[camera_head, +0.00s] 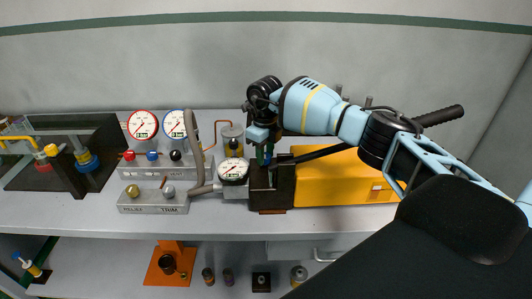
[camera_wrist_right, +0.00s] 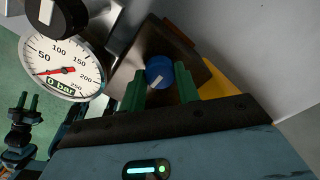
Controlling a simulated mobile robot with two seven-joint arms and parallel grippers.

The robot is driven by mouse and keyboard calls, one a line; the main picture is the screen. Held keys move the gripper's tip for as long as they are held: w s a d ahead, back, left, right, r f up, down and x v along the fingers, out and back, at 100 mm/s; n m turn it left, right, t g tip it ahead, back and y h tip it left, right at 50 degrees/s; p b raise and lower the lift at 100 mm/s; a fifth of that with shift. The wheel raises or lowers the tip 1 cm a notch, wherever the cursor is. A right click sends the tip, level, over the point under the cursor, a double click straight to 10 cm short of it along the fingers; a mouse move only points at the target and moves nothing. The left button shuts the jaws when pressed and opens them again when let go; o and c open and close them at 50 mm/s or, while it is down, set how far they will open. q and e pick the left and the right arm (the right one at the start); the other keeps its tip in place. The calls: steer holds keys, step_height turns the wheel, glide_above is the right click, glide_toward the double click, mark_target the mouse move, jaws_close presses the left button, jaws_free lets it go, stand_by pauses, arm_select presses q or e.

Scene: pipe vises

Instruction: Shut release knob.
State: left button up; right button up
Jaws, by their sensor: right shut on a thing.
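The release knob (camera_wrist_right: 160,72) is round and blue with a white mark, on the dark pump block. My right gripper (camera_head: 264,155) comes down from above onto this block (camera_head: 265,192). In the right wrist view its green fingers (camera_wrist_right: 161,84) are shut on the knob, one on each side. In the head view the gripper mostly hides the knob.
A round gauge (camera_head: 233,171) beside the block reads 0 bar. The yellow pump body (camera_head: 340,180) and a black lever lie on the right. A panel with two gauges (camera_head: 143,125) and several knobs stands left, behind a grey hose (camera_head: 192,135).

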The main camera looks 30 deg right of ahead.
steer(key=shift+r, duration=0.1)
stand_by(0.3)
steer(key=o, duration=1)
steer(key=shift+r, duration=3.85)
